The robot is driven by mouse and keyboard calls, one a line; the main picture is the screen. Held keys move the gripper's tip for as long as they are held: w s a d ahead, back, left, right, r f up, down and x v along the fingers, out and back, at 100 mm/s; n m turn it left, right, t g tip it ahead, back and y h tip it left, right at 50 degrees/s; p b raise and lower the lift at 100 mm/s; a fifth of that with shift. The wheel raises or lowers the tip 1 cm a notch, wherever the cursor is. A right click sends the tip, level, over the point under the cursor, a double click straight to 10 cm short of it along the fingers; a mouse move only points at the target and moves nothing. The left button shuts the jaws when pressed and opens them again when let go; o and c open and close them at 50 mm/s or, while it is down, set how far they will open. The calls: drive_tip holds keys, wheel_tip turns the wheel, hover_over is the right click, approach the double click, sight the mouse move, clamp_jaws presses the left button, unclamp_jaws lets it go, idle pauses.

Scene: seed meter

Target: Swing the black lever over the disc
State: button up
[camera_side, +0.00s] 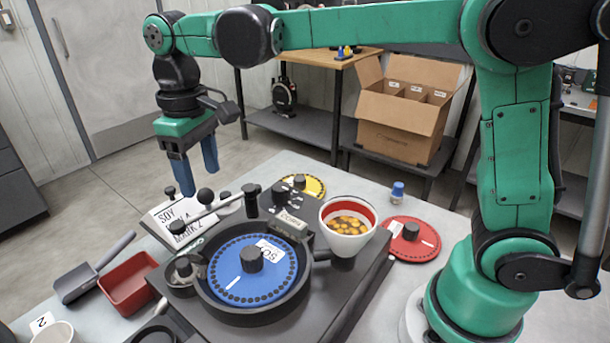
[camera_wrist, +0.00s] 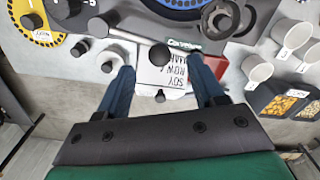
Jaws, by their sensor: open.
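The blue disc (camera_side: 228,284) with a ring of holes and a black centre knob lies in the dark round housing of the seed meter; its edge shows at the top of the wrist view (camera_wrist: 185,10). A pale rod (camera_side: 212,211) with dark ends, seemingly the lever, lies beside the disc, at its far edge. A black ball knob (camera_side: 206,196) stands close to it; in the wrist view the ball (camera_wrist: 160,52) appears between the fingertips, lower than them. My gripper (camera_side: 198,182) is open and empty, pointing down above the white card; the wrist view shows both blue fingers (camera_wrist: 163,75) apart.
A white card (camera_wrist: 175,75) lies below my gripper. A cup of seeds (camera_side: 347,228) stands right of the disc. A red tray (camera_side: 127,287) and a grey scoop (camera_side: 78,283) lie left. A yellow disc (camera_side: 314,186) and a red disc (camera_side: 412,250) lie flat nearby.

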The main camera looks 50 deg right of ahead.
drive_tip(key=shift+f, duration=1.4)
clamp_jaws()
idle(0.4)
